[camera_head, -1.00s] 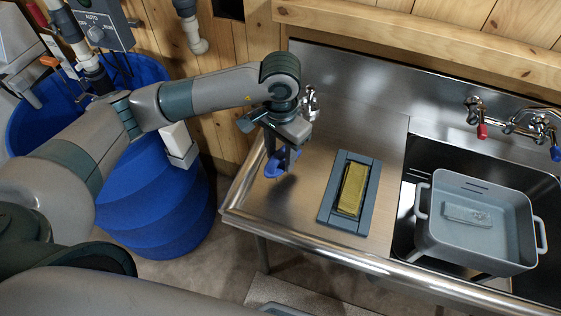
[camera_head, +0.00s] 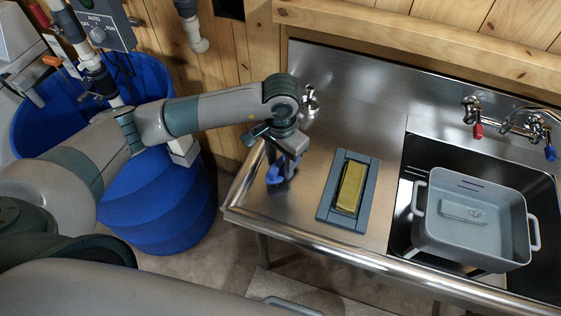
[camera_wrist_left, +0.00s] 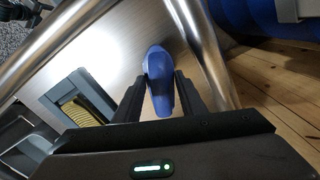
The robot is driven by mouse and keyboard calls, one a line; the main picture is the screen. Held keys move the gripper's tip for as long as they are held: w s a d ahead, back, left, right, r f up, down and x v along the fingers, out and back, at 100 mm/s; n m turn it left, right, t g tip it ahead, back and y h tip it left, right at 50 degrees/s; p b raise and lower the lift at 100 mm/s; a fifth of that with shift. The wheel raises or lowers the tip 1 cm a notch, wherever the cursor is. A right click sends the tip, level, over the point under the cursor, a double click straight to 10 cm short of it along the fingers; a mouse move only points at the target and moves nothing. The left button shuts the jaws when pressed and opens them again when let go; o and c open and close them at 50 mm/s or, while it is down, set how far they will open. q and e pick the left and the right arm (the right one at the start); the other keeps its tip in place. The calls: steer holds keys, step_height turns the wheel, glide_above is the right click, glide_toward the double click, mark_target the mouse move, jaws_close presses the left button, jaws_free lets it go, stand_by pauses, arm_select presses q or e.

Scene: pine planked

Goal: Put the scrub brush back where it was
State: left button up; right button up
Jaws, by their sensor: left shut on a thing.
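The scrub brush (camera_head: 275,175) shows as a blue shape at the left end of the steel counter. My left gripper (camera_head: 283,170) is shut on it, low over the counter. In the left wrist view the blue brush (camera_wrist_left: 158,75) sits between the two dark fingers of the left gripper (camera_wrist_left: 160,95). Its underside is hidden, and I cannot tell if it touches the counter. My right gripper is not in view.
A grey tray (camera_head: 326,214) with a yellow block (camera_head: 351,187) lies right of the brush. A grey tub (camera_head: 470,246) sits in the sink (camera_head: 545,275) at right. The counter's raised front rail (camera_head: 300,238) and a blue barrel (camera_head: 155,205) are near.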

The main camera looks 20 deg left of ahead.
mark_target(281, 161)
arm_select(q)
steer(key=shift+f, duration=0.1)
steer(key=o, duration=1)
steer(key=shift+o, duration=0.2)
steer(key=shift+r, duration=0.65)
step_height(281, 161, up, 10)
steer(key=b, duration=0.4)
steer(key=shift+f+b, duration=0.1)
steer(key=shift+b, duration=0.25)
steer(key=shift+r, duration=0.65)
